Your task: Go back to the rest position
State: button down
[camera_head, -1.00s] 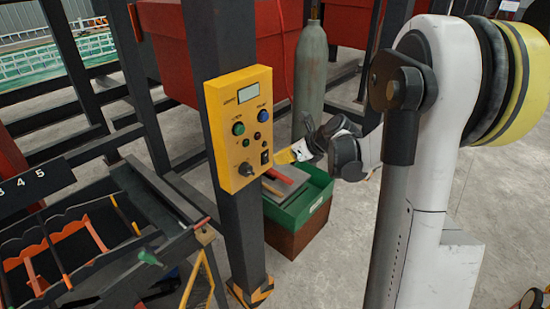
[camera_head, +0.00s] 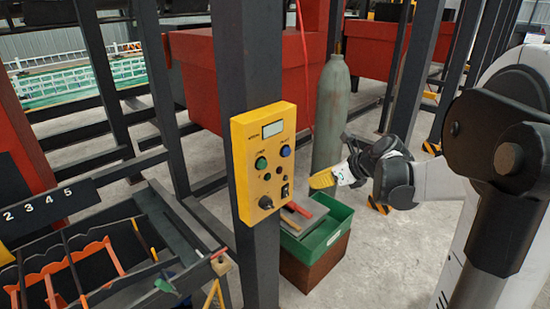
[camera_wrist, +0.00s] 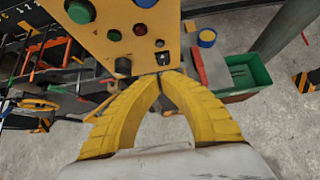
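My gripper (camera_head: 322,180) is just right of the yellow control box (camera_head: 263,160) in the head view, with a visible gap in the picture between them. In the wrist view its two yellow ribbed fingers (camera_wrist: 163,74) curve together and their tips meet, with nothing seen between them. The control box (camera_wrist: 120,35) fills the upper middle of the wrist view, beyond the fingertips. It carries a small display, green, blue and red buttons, a black knob and a black switch. It is fixed to a dark upright post (camera_head: 262,262).
A green open crate (camera_head: 328,233) stands on a brown box below the gripper, with a grey gas cylinder (camera_head: 331,110) behind. A numbered rack (camera_head: 45,212) with orange dividers is at the left. Red bins (camera_head: 240,75) and dark posts stand behind.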

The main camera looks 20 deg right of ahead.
jog(key=s+a+f+n+g+h+b, duration=0.1)
jog(key=s+a+f+n+b, duration=0.3)
jog(key=a+n, duration=0.4)
jog(key=s+a+f+n+g+h+b, duration=0.15)
jog(key=s+a+n+b, duration=0.25)
jog(key=s+a+n, duration=0.4)
jog(key=s+a+f+n+b, duration=0.2)
jog(key=s+f+n, duration=0.1)
jog(key=n, duration=0.5)
jog(key=s+a+f+n+h+b, duration=0.1)
jog(key=s+a+f+n+b, duration=0.1)
jog(key=s+n, duration=0.3)
jog(key=f+n, duration=0.1)
jog(key=n, duration=0.2)
jog(key=shift+s+a+f, duration=0.15)
jog(key=shift+s+f, duration=0.05)
jog(key=shift+s, duration=0.1)
